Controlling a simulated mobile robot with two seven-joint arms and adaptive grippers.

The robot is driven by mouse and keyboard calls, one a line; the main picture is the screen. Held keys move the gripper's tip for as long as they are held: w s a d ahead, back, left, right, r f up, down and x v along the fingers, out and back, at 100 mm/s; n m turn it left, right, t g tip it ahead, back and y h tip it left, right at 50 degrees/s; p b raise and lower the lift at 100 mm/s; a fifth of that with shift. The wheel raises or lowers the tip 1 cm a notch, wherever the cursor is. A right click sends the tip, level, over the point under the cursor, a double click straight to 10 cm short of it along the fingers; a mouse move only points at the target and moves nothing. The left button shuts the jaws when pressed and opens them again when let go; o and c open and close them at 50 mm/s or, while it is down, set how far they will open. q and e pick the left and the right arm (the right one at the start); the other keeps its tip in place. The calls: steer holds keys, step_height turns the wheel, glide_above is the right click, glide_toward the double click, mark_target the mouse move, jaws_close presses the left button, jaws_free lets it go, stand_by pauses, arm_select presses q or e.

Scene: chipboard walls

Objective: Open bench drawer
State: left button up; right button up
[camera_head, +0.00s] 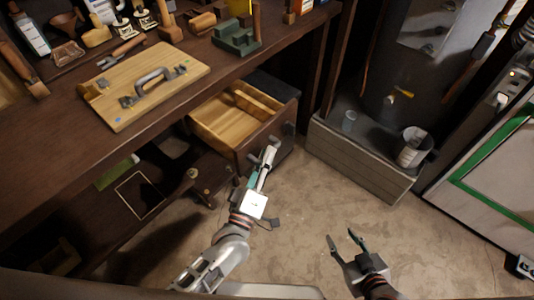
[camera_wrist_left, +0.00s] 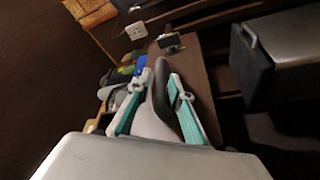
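The wooden bench drawer (camera_head: 218,122) is pulled partly out of the dark bench, with its light inside and an inner divider showing in the head view. Its dark front (camera_head: 262,138) carries dark handle parts (camera_head: 289,128). My left gripper (camera_head: 266,163) is at the drawer front, near the handle. In the left wrist view its teal-padded fingers (camera_wrist_left: 160,90) stand apart, with a dark and pale shape between them; I cannot tell whether they touch it. My right gripper (camera_head: 346,244) is open and empty above the floor, to the right of the drawer.
The bench top (camera_head: 50,135) holds a wooden board with a metal handle (camera_head: 150,85), a green block (camera_head: 236,38) and several tools. A grey plank-sided box (camera_head: 358,158) with a can (camera_head: 412,150) stands to the right. The floor (camera_head: 310,210) before the drawer is clear.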

arm_select(q)
steer(key=v, duration=1.1)
steer(key=shift+d, duration=0.1)
steer(key=s+a+f+m+g+y, duration=0.2)
steer(key=s+a+f+m+g, duration=0.1)
steer(key=a+f+m, duration=0.3)
steer(key=s+a+f+m+g+y+p, duration=0.1)
steer(key=s+a+f+m+g, duration=0.3)
steer(key=a, duration=0.4)
step_height(320, 180, down, 2)
steer(key=m+g, duration=0.1)
steer(key=m, duration=0.1)
steer(key=shift+s+a+m+g+y, duration=0.2)
steer(key=shift+s+m+g+y, duration=0.1)
steer(key=shift+g+y, duration=0.1)
steer(key=shift+f, duration=0.15)
